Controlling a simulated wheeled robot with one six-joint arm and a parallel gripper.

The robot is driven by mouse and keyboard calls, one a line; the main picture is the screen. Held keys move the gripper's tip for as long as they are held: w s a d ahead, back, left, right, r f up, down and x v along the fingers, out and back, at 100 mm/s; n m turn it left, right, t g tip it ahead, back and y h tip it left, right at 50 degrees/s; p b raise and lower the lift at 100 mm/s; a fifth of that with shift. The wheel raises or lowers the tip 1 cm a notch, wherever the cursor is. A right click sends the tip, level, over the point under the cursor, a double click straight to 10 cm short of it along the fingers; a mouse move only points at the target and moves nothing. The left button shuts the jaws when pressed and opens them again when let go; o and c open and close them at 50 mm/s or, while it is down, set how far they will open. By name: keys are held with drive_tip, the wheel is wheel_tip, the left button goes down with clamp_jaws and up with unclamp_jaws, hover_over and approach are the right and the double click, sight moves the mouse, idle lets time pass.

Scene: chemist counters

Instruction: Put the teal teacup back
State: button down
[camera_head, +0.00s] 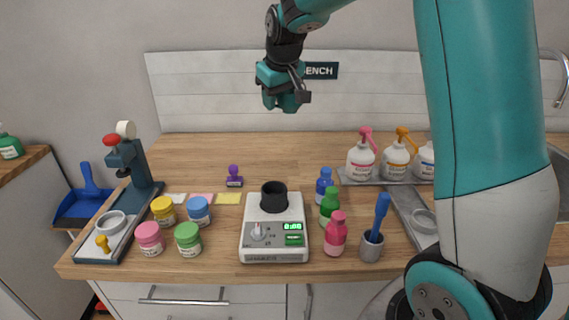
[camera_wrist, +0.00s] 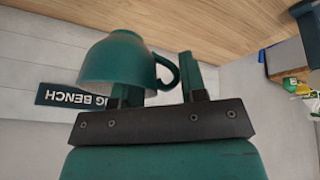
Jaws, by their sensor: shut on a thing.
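The teal teacup (camera_wrist: 117,62) fills the upper left of the wrist view, with its handle (camera_wrist: 170,72) toward the right finger. My gripper (camera_wrist: 158,80) is shut on it; the cup hides part of the left finger, so the exact grip is unclear. In the head view my gripper (camera_head: 290,98) is raised high over the back of the counter, in front of the wall sign. A teal shape at its lower end cannot be told clearly as cup or finger. No saucer or other clear place for the cup shows.
The wooden counter (camera_head: 310,145) is clear along its back. A scale (camera_head: 274,235) with a black cup (camera_head: 274,196) stands mid-front. Coloured jars (camera_head: 198,211) are left of it, bottles (camera_head: 330,204) right. Pump bottles (camera_head: 361,160) stand back right, a red-topped device (camera_head: 130,165) left.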

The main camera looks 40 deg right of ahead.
wheel_tip(320, 180, down, 19)
drive_tip(key=shift+p, duration=0.55)
drive_tip(key=shift+f, duration=0.15)
drive_tip(key=c, duration=0.7)
unclamp_jaws()
drive_tip(key=shift+o, duration=0.2)
